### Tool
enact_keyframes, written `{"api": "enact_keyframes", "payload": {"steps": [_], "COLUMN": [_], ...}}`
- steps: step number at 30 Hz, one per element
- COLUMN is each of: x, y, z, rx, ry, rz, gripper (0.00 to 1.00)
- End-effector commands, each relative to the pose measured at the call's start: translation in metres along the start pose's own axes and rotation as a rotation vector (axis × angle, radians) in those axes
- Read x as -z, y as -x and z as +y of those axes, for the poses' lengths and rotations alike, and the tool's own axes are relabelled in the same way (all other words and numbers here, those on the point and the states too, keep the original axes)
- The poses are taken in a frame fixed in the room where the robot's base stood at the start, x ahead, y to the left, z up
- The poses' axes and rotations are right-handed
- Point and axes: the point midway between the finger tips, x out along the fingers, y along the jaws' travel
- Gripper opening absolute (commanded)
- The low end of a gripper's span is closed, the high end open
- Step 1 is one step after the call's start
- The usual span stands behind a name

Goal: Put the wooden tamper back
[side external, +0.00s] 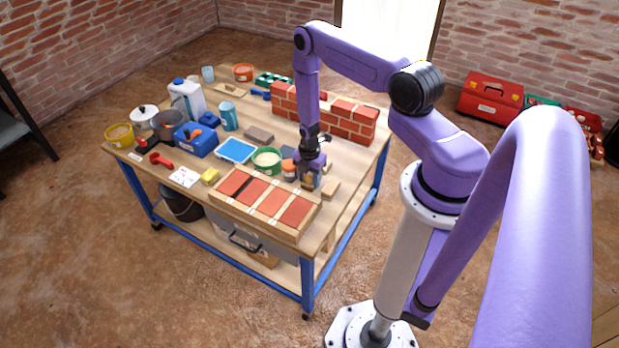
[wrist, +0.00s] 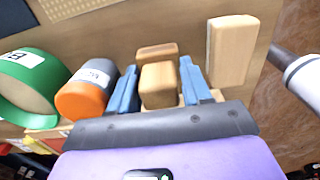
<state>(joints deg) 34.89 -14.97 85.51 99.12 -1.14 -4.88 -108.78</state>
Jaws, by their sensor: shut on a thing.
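My gripper (side external: 310,176) points down over the right side of the workbench. In the wrist view its two blue fingers (wrist: 158,72) are shut on a light wooden piece, which I take to be the wooden tamper (wrist: 158,86). Part of the tamper is hidden by the gripper body. Another wooden end (wrist: 157,51) shows just beyond it, and I cannot tell whether it is the same piece. A separate pale wooden block (wrist: 230,50) lies to the right of the fingers, and it also shows in the side view (side external: 331,188).
A grey and orange tub (wrist: 84,93) and a green round container (wrist: 28,92) stand left of the fingers. A wooden frame with red tiles (side external: 265,199) lies at the bench's front. A low brick wall (side external: 350,122) stands behind my gripper. Several tubs and tools crowd the left side.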

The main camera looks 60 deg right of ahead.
Motion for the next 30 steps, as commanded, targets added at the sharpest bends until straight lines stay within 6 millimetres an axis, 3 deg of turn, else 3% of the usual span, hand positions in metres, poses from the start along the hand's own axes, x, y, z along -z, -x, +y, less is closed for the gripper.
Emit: {"api": "enact_keyframes", "payload": {"steps": [3, 4, 17, 30], "x": [0.0, 0.0, 0.0, 0.0], "y": [-0.003, -0.003, 0.004, 0.066], "z": [0.0, 0.0, 0.001, 0.001], "rx": [0.001, 0.001, -0.001, -0.003], "ry": [0.0, 0.0, 0.0, 0.001], "rz": [0.0, 0.0, 0.0, -0.001], "gripper": [0.17, 0.58, 0.59, 0.59]}}
